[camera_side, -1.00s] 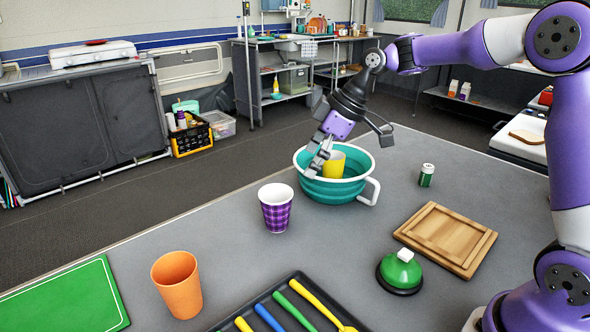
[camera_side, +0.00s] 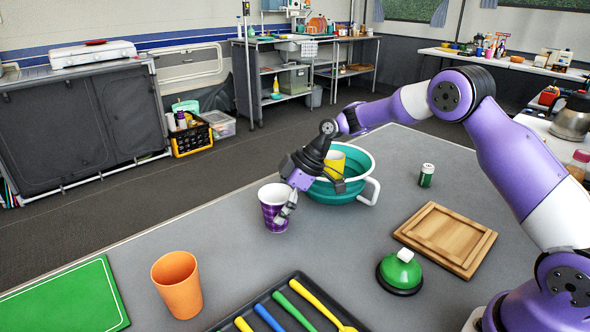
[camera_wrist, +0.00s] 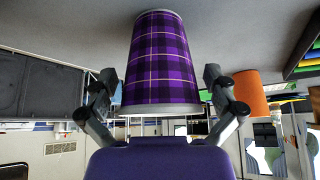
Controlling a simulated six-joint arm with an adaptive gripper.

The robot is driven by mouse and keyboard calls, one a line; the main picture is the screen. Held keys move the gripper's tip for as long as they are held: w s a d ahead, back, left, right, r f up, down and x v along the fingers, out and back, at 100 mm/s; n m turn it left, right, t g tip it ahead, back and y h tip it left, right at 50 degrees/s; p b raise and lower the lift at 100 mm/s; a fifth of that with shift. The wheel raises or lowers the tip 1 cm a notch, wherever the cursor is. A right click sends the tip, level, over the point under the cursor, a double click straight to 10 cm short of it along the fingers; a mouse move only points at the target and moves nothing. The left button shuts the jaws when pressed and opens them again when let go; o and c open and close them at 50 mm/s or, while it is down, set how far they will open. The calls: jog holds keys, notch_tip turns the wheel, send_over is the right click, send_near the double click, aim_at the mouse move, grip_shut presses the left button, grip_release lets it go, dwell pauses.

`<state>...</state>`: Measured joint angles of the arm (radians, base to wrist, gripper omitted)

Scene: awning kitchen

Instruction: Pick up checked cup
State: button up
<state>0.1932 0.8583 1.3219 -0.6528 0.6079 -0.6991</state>
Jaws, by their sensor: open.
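The checked cup (camera_side: 271,206) is purple plaid with a white rim and stands upright on the grey table in the side view. In the wrist view the checked cup (camera_wrist: 160,65) appears upside down, between the two fingers. My gripper (camera_side: 286,209) is low beside the cup, on its right side in the side view. In the wrist view my gripper (camera_wrist: 160,78) is open, with one finger on each side of the cup and a gap showing on both sides. The far finger is partly hidden in the side view.
A teal colander (camera_side: 338,190) holding a yellow cup (camera_side: 335,163) stands just behind my gripper. An orange cup (camera_side: 178,285) is at front left, near a green board (camera_side: 70,297) and a dark tray (camera_side: 235,312) of utensils. A wooden board (camera_side: 446,238), green bell (camera_side: 400,270) and can (camera_side: 426,175) lie right.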

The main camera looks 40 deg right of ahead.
jog(key=shift+w+a+f, duration=0.1)
jog(key=shift+a+f, duration=0.1)
jog(key=shift+f, duration=0.2)
jog(key=c, duration=0.6)
jog(key=shift+r, duration=0.1)
